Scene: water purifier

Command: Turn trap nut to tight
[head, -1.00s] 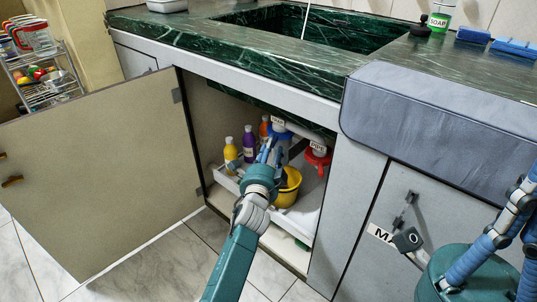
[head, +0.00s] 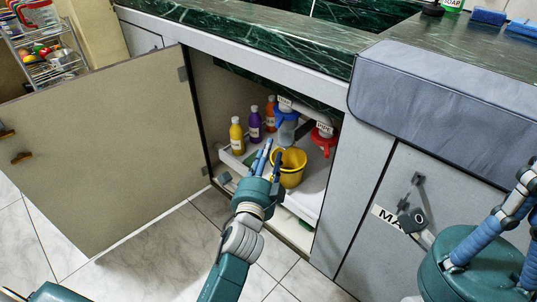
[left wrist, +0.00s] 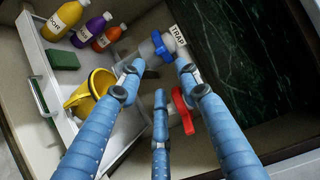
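The trap pipe, labelled TRAP, is under the sink with a blue nut (head: 287,115) around it. The blue nut also shows in the left wrist view (left wrist: 161,47), just beyond the fingertips. No contact with the nut is visible.
A yellow bucket (head: 291,168) stands beside my left fingers on a white tray (head: 304,198). Several bottles, one of them yellow (head: 236,136), stand at the cabinet's left. The open cabinet door (head: 95,150) is at left, and the counter edge overhangs the opening.

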